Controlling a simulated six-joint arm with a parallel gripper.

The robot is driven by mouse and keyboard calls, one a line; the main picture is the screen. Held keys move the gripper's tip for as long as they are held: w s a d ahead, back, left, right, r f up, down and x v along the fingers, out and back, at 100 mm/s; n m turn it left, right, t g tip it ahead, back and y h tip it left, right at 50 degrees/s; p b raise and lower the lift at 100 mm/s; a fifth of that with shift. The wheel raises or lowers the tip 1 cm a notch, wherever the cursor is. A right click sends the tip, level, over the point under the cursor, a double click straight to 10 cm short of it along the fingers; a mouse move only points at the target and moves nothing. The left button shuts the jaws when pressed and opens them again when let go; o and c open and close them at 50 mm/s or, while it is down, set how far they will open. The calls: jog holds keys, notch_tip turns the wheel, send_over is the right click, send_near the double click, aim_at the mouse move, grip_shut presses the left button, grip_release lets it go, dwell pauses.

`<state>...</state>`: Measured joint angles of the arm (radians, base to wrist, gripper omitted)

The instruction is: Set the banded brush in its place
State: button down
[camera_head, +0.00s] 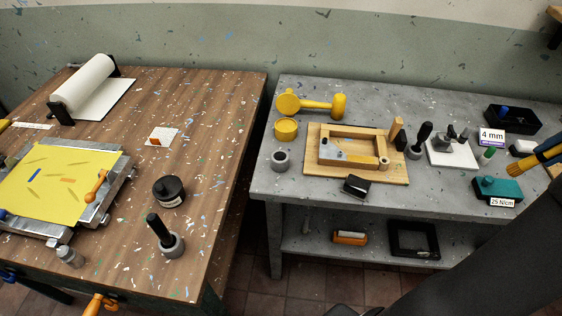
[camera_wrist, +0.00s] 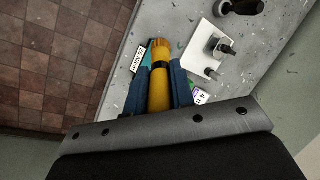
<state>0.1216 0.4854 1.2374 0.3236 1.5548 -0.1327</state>
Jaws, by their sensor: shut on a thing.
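My gripper (camera_wrist: 161,92) is shut on a yellow cylindrical thing with a dark band, which I take to be the banded brush (camera_wrist: 160,98). A small grey cup (camera_head: 281,160) stands at the left of the grey bench. Another grey cup (camera_head: 172,245) on the brown table holds a dark-handled tool.
The brown table (camera_head: 215,130) stands apart, across a gap.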

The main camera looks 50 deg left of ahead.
dwell(0.5)
jog(key=s+a+f+n+h, duration=0.1)
jog(key=s+a+n, duration=0.3)
jog(key=a, duration=1)
jog(key=s+a+f+n+h, duration=0.15)
jog(key=s+a, duration=0.45)
jog(key=a, duration=0.9)
jog(key=s+a+n, duration=0.3)
jog(key=s+a, duration=0.6)
jog(key=s, duration=0.4)
jog(key=s+a+f+n+t+h, duration=0.1)
jog(key=s+a+n, duration=0.2)
jog(key=s+a, duration=0.6)
jog(key=s, duration=0.4)
jog(key=shift+a+f+n, duration=0.15)
jog(key=shift+a+n, duration=0.15)
jog(key=shift+n, duration=0.05)
jog(key=shift+f, duration=2.3)
jog(key=shift+f, duration=0.1)
